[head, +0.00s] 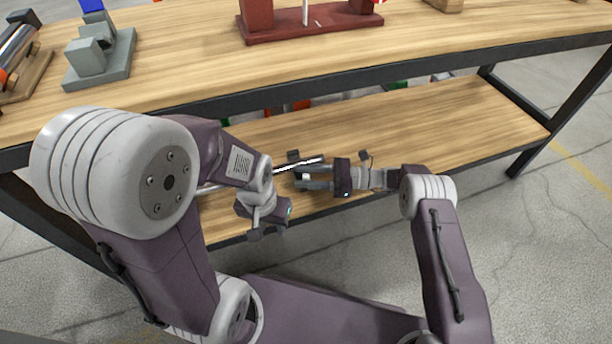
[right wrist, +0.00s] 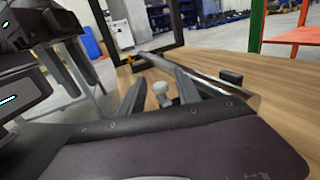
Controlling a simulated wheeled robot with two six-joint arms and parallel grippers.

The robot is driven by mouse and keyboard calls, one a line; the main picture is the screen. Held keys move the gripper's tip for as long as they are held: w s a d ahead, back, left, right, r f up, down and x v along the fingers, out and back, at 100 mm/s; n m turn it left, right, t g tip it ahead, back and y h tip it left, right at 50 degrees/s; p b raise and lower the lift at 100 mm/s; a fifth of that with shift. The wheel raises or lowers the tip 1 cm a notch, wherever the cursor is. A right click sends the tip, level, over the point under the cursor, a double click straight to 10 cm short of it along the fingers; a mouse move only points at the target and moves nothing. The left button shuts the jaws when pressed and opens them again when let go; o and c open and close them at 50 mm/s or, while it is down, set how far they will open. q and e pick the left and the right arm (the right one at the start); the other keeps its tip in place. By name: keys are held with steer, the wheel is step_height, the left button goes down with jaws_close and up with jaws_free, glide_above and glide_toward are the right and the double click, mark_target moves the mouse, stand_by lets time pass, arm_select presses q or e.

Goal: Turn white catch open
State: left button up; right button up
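The white catch (right wrist: 162,90) is a small pale knob standing in front of a long metal bar (right wrist: 215,82). In the right wrist view it sits between the two fingers of my right gripper (right wrist: 160,98), which is open, with a gap seen on both sides. In the head view my right gripper (head: 300,179) points left over the lower shelf, and a bit of white (head: 306,176) shows at its fingers. My left gripper (head: 262,218) hangs left of it, near the shelf's front edge. The right wrist view shows its two dark fingers (right wrist: 70,68) apart and empty.
The bar (head: 300,164) lies low at the lower shelf (head: 440,115), with dark knobs near it. The upper bench top (head: 200,60) overhangs behind, carrying a red stand (head: 310,22) and a grey block fixture (head: 100,60). The shelf's right part is clear.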

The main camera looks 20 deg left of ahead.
steer(key=shift+w+d+r, duration=0.1)
steer(key=shift+d, duration=0.05)
steer(key=p+v, duration=0.3)
steer(key=v, duration=0.4)
steer(key=shift+d, duration=0.4)
steer(key=shift+w+d, duration=0.1)
steer(key=shift+d, duration=0.4)
